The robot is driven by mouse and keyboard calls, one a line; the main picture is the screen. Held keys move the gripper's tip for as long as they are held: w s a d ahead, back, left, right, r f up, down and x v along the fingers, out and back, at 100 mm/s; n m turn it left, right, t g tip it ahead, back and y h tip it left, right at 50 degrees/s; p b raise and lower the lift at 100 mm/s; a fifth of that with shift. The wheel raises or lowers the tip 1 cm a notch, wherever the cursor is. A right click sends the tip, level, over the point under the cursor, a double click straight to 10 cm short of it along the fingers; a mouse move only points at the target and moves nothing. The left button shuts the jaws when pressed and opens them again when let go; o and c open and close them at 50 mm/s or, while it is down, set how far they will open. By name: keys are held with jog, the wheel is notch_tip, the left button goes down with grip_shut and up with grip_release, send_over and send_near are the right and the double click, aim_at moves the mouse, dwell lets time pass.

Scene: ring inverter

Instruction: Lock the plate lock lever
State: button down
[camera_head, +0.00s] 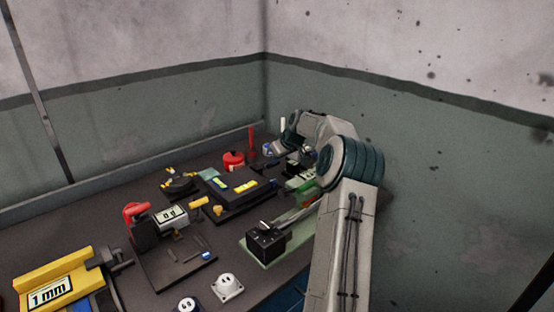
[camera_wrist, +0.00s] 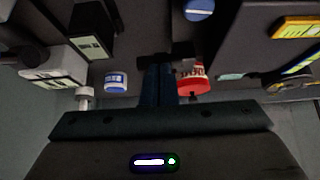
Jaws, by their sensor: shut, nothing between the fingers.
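No part can be picked out for certain as the plate lock lever. A thin red upright piece (camera_head: 251,140) stands near the back wall, and a black plate device with yellow labels (camera_head: 240,190) lies in front of it. My gripper (camera_wrist: 158,72) shows in the wrist view with its two dark blue fingers together and nothing visible between them. A red round container (camera_wrist: 191,80) is just right of the fingers in that view; in the head view it shows near the back (camera_head: 233,160). My arm hides part of the bench's right side.
A blue-and-white jar (camera_wrist: 115,82) is left of my fingers in the wrist view. Walls close off the back and right.

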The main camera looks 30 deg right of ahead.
jog(key=s+r+g+p, duration=0.1)
jog(key=s+r+p, duration=0.35)
jog(key=r, duration=0.95)
jog(key=w+f+g+p, duration=0.1)
jog(key=w+f, duration=0.4)
jog(key=f, duration=0.8)
jog(key=shift+f+p, duration=0.35)
jog(key=shift+p, duration=0.5)
jog(key=shift+a, duration=0.1)
